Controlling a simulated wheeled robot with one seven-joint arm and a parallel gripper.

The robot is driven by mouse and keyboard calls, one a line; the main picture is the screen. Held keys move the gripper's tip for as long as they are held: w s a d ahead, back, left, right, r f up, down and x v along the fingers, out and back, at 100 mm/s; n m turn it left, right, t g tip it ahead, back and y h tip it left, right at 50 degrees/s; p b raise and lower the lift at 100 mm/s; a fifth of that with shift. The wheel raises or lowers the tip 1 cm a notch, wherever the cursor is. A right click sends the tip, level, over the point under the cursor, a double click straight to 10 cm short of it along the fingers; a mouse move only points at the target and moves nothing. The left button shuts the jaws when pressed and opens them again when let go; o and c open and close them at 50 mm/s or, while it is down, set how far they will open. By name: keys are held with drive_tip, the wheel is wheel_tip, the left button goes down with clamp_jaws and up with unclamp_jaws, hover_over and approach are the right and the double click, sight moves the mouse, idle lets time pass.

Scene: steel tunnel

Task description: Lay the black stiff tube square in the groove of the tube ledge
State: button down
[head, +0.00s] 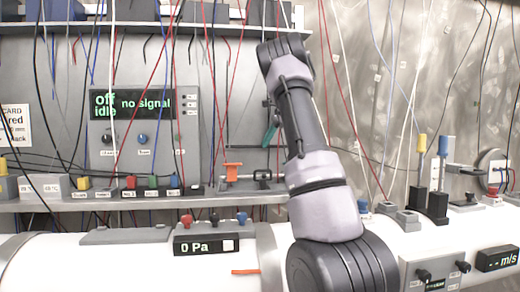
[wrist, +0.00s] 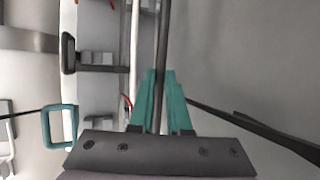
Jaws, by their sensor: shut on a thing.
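My gripper (head: 270,134) has teal fingers, which also show in the wrist view (wrist: 160,88). They are shut on the black stiff tube (wrist: 163,35), a thin dark tube that runs up the wrist view from between the fingertips. In the head view my gripper is in front of the back panel, above the shelf, partly behind my arm.
A long grey shelf (head: 235,196) carries an orange clamp (head: 232,166) and several coloured plugs. Loose wires hang in front of the panel. A display box (head: 207,245) sits on the white pipe (head: 110,262) below.

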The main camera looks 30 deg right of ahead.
drive_tip(key=s+d, duration=0.9)
drive_tip(key=s, duration=0.2)
drive_tip(key=w+a+f, duration=0.1)
drive_tip(key=a+f, duration=0.1)
drive_tip(key=a, duration=0.5)
drive_tip(key=w+a+f, duration=0.2)
drive_tip(key=a, duration=0.5)
drive_tip(key=shift+g, duration=0.3)
drive_tip(key=shift+w, duration=0.15)
drive_tip(key=shift+f, duration=2.9)
drive_tip(key=shift+g, duration=0.4)
drive_tip(key=shift+g+y, duration=0.4)
drive_tip(key=shift+g, duration=0.1)
